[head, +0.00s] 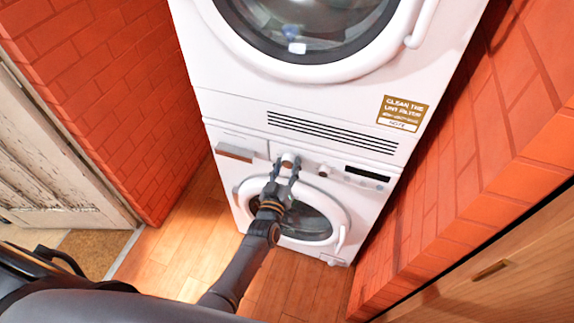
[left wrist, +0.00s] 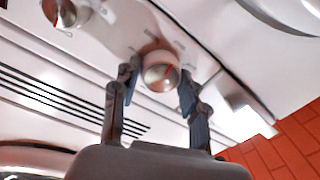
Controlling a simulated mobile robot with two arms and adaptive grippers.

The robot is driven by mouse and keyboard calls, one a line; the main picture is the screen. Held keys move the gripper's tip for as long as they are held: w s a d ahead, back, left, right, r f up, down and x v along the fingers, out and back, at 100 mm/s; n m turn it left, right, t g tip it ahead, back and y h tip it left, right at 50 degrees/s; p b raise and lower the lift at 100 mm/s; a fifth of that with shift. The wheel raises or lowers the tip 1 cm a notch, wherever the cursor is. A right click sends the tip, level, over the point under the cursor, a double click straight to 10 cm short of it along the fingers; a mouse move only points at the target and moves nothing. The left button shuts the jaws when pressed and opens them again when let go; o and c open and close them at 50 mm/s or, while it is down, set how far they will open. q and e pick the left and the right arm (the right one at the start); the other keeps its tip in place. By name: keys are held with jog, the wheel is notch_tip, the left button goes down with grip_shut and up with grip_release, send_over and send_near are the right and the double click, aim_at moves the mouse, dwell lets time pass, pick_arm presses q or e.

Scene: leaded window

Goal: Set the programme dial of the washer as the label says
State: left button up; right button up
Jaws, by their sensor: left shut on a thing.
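The white washer (head: 252,171) is the lower of two stacked machines. Its programme dial (head: 289,159) is a round knob on the front panel, partly hidden by my gripper. In the left wrist view the dial (left wrist: 160,72) has a silvery face with a red pointer line and small marks around it, too small to read. My left gripper (head: 288,166) is shut on the dial, one finger on each side; it also shows in the left wrist view (left wrist: 159,80). A second knob (head: 324,171) sits to the right. My right gripper is not in view.
A dryer (head: 230,75) stands on top, with a brown lint-filter label (head: 403,111). A brown strip (head: 235,153) is on the drawer at left. Brick walls (head: 90,70) flank the machines closely. The wooden floor (head: 178,262) in front looks clear.

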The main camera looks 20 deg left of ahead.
pick_arm(q)
jog(key=shift+r+m, duration=0.1)
jog(key=shift+m, duration=0.7)
jog(key=o, duration=1.2)
jog(key=shift+w, duration=0.1)
jog(key=shift+c, duration=0.2)
jog(key=s, duration=1.2)
jog(key=shift+d, duration=0.25)
